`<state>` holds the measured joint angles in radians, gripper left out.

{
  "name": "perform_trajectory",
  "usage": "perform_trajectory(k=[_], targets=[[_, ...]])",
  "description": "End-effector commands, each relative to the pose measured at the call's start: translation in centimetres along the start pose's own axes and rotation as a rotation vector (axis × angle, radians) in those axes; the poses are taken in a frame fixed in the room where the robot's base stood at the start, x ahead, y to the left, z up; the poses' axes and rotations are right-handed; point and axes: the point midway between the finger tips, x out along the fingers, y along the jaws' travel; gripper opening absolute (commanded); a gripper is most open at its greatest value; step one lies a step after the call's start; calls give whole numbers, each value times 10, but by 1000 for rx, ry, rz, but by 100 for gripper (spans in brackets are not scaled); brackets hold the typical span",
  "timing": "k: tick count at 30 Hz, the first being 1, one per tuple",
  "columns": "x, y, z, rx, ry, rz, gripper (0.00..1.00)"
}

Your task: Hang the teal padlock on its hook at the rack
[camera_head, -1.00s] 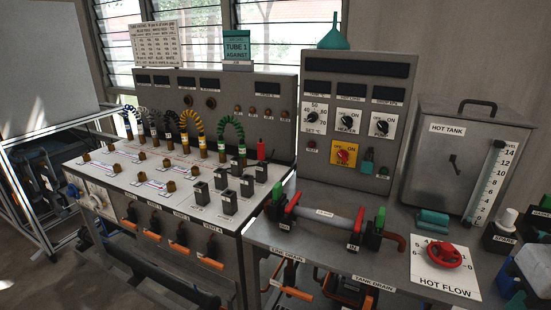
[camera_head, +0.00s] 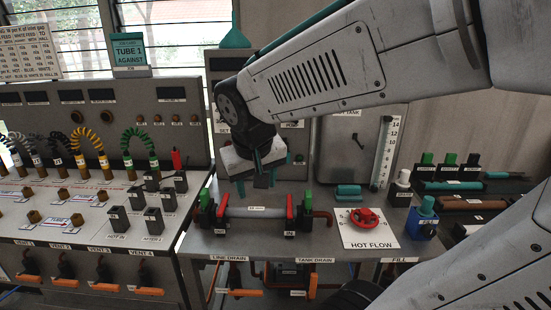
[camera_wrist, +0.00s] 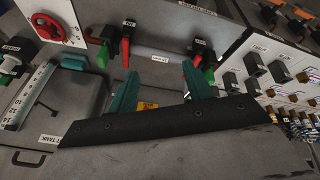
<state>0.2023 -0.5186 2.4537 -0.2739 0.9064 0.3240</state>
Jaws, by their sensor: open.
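My gripper (camera_head: 262,178) is open and points down in front of the control panel, above the back of the bench. Its two teal fingers stand apart in the wrist view (camera_wrist: 160,78), with nothing held between them. A small teal piece (camera_head: 299,159) shows on the panel just right of the gripper; it may be the padlock, but it is too small to tell. A teal block (camera_head: 349,191) lies on the bench by the tank, also seen in the wrist view (camera_wrist: 73,62). I cannot pick out the padlock's hook for sure.
A pipe with red levers (camera_head: 255,211) crosses the bench below the gripper. The red hot flow knob (camera_head: 365,217) and a blue container (camera_head: 424,219) are to the right. A rack-like board with several tools (camera_head: 470,203) stands at the far right. The tank (camera_head: 340,150) stands behind.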

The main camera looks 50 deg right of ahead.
Motion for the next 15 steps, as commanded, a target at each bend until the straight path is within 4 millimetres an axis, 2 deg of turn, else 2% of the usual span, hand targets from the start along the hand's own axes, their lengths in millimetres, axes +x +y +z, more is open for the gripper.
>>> perform_trajectory(k=[1, 3, 6, 10, 15], targets=[[16, 19, -30, 75, 40, 49, 51], [36, 45, -70, 167, 115, 98, 51], [64, 83, -117, 275, 212, 138, 51], [99, 126, -158, 374, 308, 146, 51], [128, 159, -183, 441, 372, 126, 51]])
